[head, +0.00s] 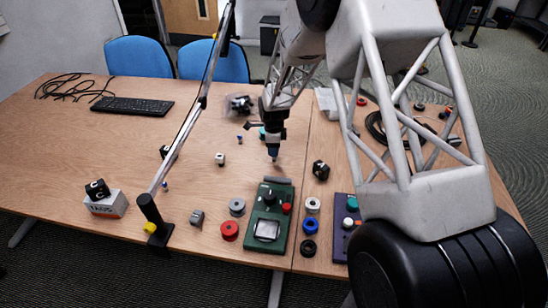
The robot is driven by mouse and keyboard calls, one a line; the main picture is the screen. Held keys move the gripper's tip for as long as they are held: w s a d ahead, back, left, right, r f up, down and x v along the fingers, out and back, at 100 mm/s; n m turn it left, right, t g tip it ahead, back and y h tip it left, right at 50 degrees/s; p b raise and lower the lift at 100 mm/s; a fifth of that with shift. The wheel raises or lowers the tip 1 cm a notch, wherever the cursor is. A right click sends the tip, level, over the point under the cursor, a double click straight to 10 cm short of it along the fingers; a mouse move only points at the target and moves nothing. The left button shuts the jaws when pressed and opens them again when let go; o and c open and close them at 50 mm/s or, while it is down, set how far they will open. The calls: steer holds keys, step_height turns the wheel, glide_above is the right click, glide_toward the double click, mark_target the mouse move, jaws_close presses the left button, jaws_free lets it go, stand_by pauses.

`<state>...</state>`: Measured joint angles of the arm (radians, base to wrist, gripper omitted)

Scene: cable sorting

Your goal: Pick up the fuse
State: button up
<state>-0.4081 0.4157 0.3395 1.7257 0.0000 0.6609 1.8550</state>
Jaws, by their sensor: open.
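My gripper (273,152) points down over the middle of the table, just behind the green board. It looks small and dark here, and the jaws are open; I see nothing held. I cannot tell for certain which thing is the fuse. Small candidates are a white-and-black piece (220,159) left of my gripper, a tiny blue piece (239,138) further back, and another tiny bluish piece (165,186) near the lamp. The green board (254,232) carries a red knob, a dark part and a pale window. A grey bar (278,180) lies at its far edge.
Grey (237,206), red (229,231) and blue (310,227) spools flank the board. A keyboard (132,105) lies at back left. My arm hides much of the right side. The left table is mostly clear.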

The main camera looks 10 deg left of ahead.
steer(key=shift+d+f, duration=0.1)
steer(key=shift+f, duration=1.7)
jaws_close()
